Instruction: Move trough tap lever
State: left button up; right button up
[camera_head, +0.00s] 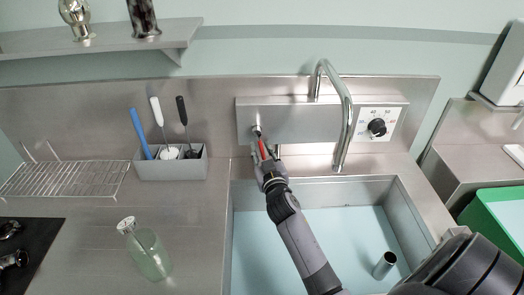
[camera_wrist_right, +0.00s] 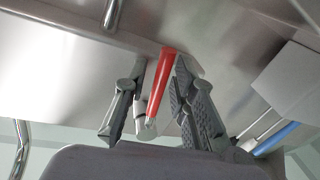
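The tap lever (camera_head: 261,146) is a small red handle on the left part of the steel tap panel (camera_head: 290,122) above the trough. In the right wrist view the red lever (camera_wrist_right: 162,80) stands between the two fingers of my right gripper (camera_wrist_right: 160,72). The right finger is close beside the lever, and a gap shows on the left side. My right gripper (camera_head: 266,158) is open around the lever; whether a finger touches it is unclear. The curved spout (camera_head: 346,110) is to the right of it. The trough (camera_head: 333,192) lies below. My left gripper is not in view.
A black dial (camera_head: 377,127) is at the panel's right end. A grey holder (camera_head: 172,168) with brushes stands left of the trough, near a wire rack (camera_head: 65,180) and a glass bottle (camera_head: 149,255). A metal cylinder (camera_head: 384,265) stands in the trough. A green crate (camera_head: 490,218) is at right.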

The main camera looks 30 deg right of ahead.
grip_shut()
dwell(0.6)
